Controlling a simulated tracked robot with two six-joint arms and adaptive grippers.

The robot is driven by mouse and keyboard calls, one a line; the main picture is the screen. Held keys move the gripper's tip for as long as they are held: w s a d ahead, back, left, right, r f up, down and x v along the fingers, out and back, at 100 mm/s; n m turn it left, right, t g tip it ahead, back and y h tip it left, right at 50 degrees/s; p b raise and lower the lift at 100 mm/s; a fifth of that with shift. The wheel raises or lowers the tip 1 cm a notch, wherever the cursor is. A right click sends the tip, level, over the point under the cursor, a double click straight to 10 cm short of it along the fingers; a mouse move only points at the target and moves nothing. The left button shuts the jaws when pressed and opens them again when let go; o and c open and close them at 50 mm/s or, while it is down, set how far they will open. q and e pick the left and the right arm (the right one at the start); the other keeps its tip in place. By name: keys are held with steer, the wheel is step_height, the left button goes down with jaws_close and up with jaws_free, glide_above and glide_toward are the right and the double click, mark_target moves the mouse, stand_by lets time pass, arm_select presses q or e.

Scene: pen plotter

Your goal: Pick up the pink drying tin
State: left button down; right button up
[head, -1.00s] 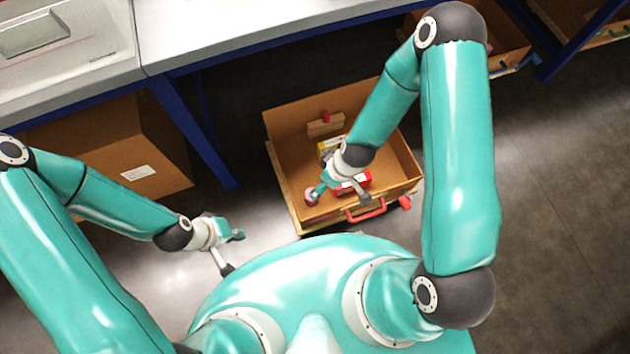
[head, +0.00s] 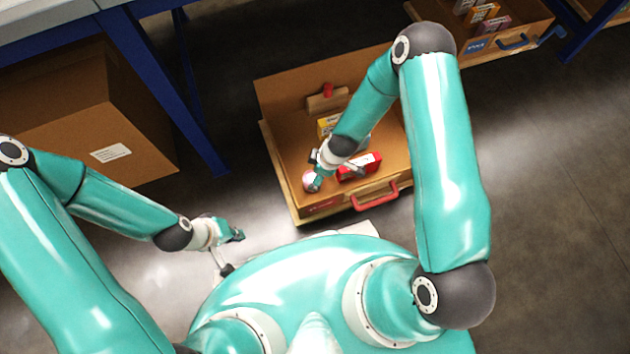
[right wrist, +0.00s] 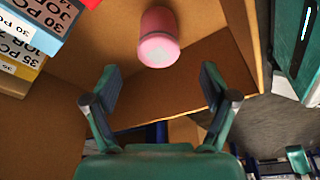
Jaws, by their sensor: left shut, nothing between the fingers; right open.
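The pink drying tin (head: 309,181) lies in the front left corner of the open cardboard-brown drawer (head: 285,125), partly covered by my right gripper in the head view. In the right wrist view the tin (right wrist: 158,38) shows whole, with a pale end. It is ahead of my right gripper (right wrist: 158,85), roughly centred beyond its two spread fingers. That gripper is open and empty, and I see a gap between its fingertips and the tin. My left gripper (head: 232,240) is shut and empty, low on the left, outside the drawer.
A red box (head: 360,165) lies right of the tin, with a yellow box (head: 328,124) and a red-knobbed wooden block (head: 327,101) behind. Printed boxes (right wrist: 35,30) show upper left in the wrist view. A red handle (head: 375,198) is on the drawer front. A cardboard box (head: 85,120) stands left.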

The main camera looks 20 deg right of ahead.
steer(key=b+x, duration=0.1)
steer(key=x, duration=0.3)
steer(key=b+x, duration=0.3)
steer(key=x, duration=0.2)
steer(key=shift+w+f, duration=0.15)
steer(key=c, duration=1.3)
step_height(320, 180, up, 28)
steer(key=p, duration=1.9)
